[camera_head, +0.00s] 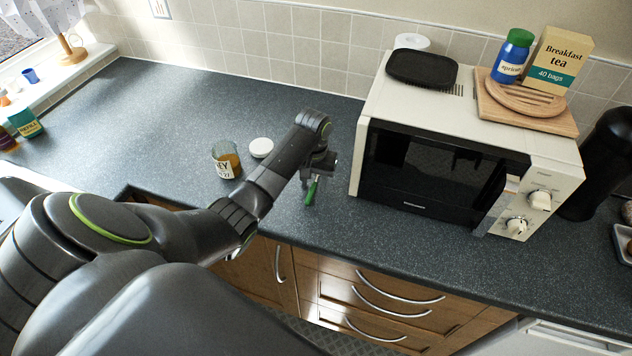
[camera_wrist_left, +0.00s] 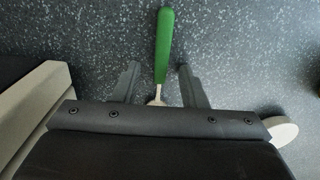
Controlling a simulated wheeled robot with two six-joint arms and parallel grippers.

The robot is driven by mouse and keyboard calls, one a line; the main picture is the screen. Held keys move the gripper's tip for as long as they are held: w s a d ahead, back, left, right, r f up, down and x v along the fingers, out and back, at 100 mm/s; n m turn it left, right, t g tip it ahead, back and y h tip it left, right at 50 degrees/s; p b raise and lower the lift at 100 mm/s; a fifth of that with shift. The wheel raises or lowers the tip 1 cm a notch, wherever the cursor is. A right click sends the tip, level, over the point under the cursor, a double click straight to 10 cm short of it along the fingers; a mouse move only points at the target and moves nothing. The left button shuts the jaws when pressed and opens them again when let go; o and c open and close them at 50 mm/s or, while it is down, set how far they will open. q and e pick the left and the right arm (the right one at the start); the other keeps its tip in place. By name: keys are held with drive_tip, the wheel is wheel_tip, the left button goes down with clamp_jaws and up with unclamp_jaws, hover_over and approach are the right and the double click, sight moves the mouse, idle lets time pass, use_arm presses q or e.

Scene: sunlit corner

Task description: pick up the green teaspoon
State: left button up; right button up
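The green teaspoon (camera_head: 311,190) lies on the dark worktop just left of the microwave, below my left gripper (camera_head: 314,176) in the head view. In the left wrist view its green handle (camera_wrist_left: 164,46) points away from the gripper, and a short metal part shows between the fingers. The bowl of the spoon is hidden behind the gripper body. My left gripper (camera_wrist_left: 157,84) is open, with one finger on each side of the spoon and a gap to each. I cannot tell how high the fingers are above the worktop. My right gripper is not in view.
The microwave (camera_head: 440,165) stands close on the right of the gripper. A glass jar (camera_head: 226,160) and a white lid (camera_head: 261,147) are on the worktop to the left. The lid also shows in the left wrist view (camera_wrist_left: 282,132). The worktop's front edge is near.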

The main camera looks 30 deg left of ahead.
use_arm(q)
clamp_jaws()
drive_tip(key=shift+r, duration=0.1)
